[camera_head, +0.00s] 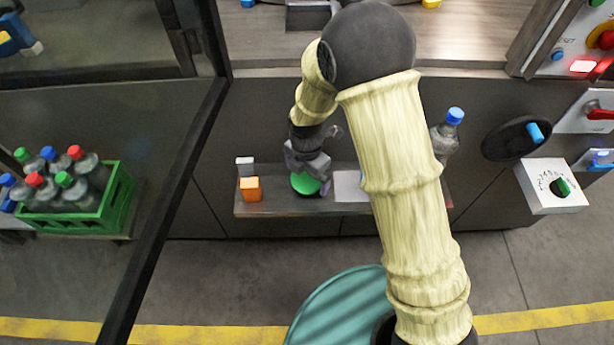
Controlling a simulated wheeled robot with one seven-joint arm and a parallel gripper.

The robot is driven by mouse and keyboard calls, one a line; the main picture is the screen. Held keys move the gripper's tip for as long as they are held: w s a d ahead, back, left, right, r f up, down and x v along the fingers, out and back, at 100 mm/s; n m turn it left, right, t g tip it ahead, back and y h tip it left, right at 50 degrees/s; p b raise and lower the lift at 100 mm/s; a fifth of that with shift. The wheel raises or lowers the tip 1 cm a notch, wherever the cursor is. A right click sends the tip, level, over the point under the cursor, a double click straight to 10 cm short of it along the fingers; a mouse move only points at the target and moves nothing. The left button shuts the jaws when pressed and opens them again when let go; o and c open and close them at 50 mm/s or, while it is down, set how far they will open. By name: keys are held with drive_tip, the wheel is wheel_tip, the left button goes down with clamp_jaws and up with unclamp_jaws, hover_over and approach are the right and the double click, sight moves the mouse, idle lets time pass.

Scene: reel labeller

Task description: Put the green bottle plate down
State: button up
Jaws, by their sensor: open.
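The green bottle plate (305,184) is a round green disc on the narrow grey shelf (285,209) low on the front of the machine. My gripper (309,169) is right above the plate and overlaps its upper part. The gripper is open, but its fingertips are small and dark in this view, and I cannot tell whether they touch the plate. The far part of the plate is hidden behind the gripper.
On the shelf, an orange block (250,189) and a white block (245,166) stand left of the plate. A pale flat square (348,186) lies right of it. A clear blue-capped bottle (445,136) stands farther right. A green crate (116,203) of bottles is at left.

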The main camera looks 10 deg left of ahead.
sight(309, 179)
wheel_tip(309, 179, up, 10)
drive_tip(key=p, duration=0.1)
drive_tip(key=shift+s, duration=0.15)
idle(0.7)
drive_tip(key=s+d+r+m+t, duration=0.1)
drive_tip(key=s+d+r+m, duration=0.1)
drive_tip(key=d+m, duration=0.6)
drive_tip(key=s+d+r+m, duration=0.2)
drive_tip(key=s+d+m, duration=0.1)
drive_tip(key=d+m, duration=0.6)
drive_tip(key=s+d+r+m+t, duration=0.1)
drive_tip(key=s+d+r+m, duration=0.1)
drive_tip(key=d+m, duration=0.6)
drive_tip(key=m, duration=0.4)
drive_tip(key=shift+s+d+r+m+t, duration=0.3)
drive_tip(key=shift+d+m, duration=0.1)
